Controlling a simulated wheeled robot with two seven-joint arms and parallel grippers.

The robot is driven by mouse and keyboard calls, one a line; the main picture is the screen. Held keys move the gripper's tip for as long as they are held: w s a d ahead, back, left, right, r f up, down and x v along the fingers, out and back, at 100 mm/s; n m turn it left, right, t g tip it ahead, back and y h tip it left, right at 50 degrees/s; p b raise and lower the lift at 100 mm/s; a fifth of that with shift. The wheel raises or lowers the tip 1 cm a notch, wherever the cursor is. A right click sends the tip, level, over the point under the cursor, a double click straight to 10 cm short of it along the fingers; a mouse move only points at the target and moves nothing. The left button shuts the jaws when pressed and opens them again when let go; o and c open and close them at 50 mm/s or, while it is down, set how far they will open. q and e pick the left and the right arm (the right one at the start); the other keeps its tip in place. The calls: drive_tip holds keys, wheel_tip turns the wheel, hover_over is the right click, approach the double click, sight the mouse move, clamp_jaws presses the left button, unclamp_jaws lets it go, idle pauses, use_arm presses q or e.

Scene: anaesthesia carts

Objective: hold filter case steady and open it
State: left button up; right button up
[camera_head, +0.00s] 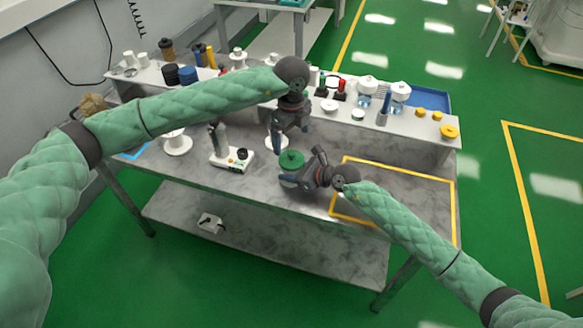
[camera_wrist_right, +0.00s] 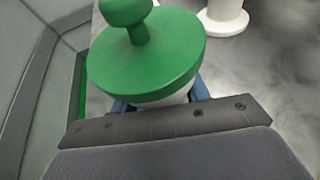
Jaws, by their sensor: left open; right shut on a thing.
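The filter case has a round green lid with a knob (camera_head: 291,160) and stands on the grey table. In the right wrist view its green lid (camera_wrist_right: 148,58) fills the upper middle, and part of a white body (camera_wrist_right: 178,99) shows under it. My right gripper (camera_head: 292,180) is shut on the case, low on its body; its blue fingertips show at both sides of the body in the wrist view. The lid sits on the body. My left gripper (camera_head: 291,128) is open and empty, pointing down above and behind the lid, apart from it.
A raised shelf (camera_head: 425,127) along the back holds jars, bottles and yellow caps. A yellow-outlined area (camera_head: 400,190) at the right is mostly clear.

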sight(289, 152)
use_arm(q)
drive_tip(key=shift+s+f, duration=0.15)
drive_tip(key=shift+f, duration=0.1)
drive_tip(key=shift+s+d+f, duration=0.1)
drive_tip(key=shift+s+d, duration=0.05)
drive_tip(key=shift+d, duration=0.15)
wheel_tip(289, 152, up, 5)
drive_tip(key=w+n, duration=0.1)
drive_tip(key=shift+n, duration=0.6)
drive_tip(key=f, duration=0.8)
drive_tip(key=a+f, duration=0.1)
drive_tip(key=f, duration=0.3)
drive_tip(key=shift+a, duration=0.1)
drive_tip(key=c, duration=1.2)
